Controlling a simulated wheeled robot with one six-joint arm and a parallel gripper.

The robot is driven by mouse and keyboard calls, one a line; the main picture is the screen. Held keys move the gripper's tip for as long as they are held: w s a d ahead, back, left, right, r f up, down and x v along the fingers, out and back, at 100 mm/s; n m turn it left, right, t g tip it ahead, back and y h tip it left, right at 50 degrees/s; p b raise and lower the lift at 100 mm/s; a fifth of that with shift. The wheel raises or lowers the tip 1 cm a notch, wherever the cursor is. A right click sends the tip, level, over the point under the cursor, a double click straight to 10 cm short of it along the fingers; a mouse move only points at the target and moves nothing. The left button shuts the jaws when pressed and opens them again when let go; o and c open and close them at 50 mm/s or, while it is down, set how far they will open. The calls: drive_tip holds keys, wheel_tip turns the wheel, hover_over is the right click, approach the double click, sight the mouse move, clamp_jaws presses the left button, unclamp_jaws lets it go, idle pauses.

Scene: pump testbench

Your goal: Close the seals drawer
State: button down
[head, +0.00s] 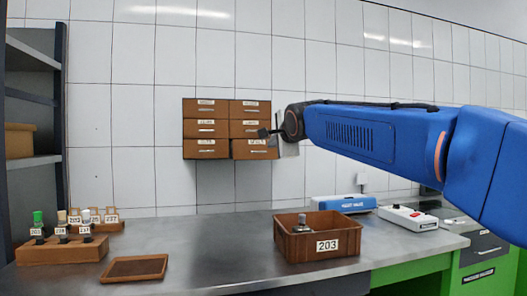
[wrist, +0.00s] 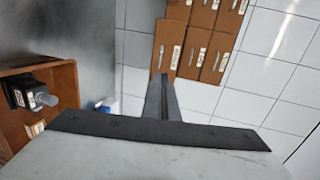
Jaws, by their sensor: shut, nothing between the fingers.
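A brown wall cabinet (head: 206,129) holds two columns of small labelled drawers, three high. The bottom right drawer (head: 243,154) stands out a little past the others; its label is too small to read surely, but it is likely the seals drawer. In the wrist view this drawer (wrist: 167,48) sticks out beyond its neighbours. My gripper (head: 264,132) is shut and empty, in front of the cabinet's right side. In the wrist view its fingertips (wrist: 160,78) are close to the protruding drawer's near end; I cannot tell whether they touch.
On the metal bench (head: 210,246) stand a brown bin (head: 290,246) marked 203 holding a part, an empty tray (head: 135,268), a rack of labelled bottles (head: 62,250), a blue-and-white box (head: 343,203) and a white device (head: 408,217). The wall around the cabinet is clear.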

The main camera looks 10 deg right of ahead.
sight(259, 152)
drive_tip(key=x, duration=1.3)
drive_tip(key=shift+w, duration=0.45)
drive_tip(key=r+x, duration=0.1)
drive_tip(key=x, duration=0.3)
drive_tip(key=r+x, duration=0.1)
drive_tip(key=x, duration=0.7)
drive_tip(key=shift+w+r, duration=0.35)
drive_tip(key=shift+w, duration=0.2)
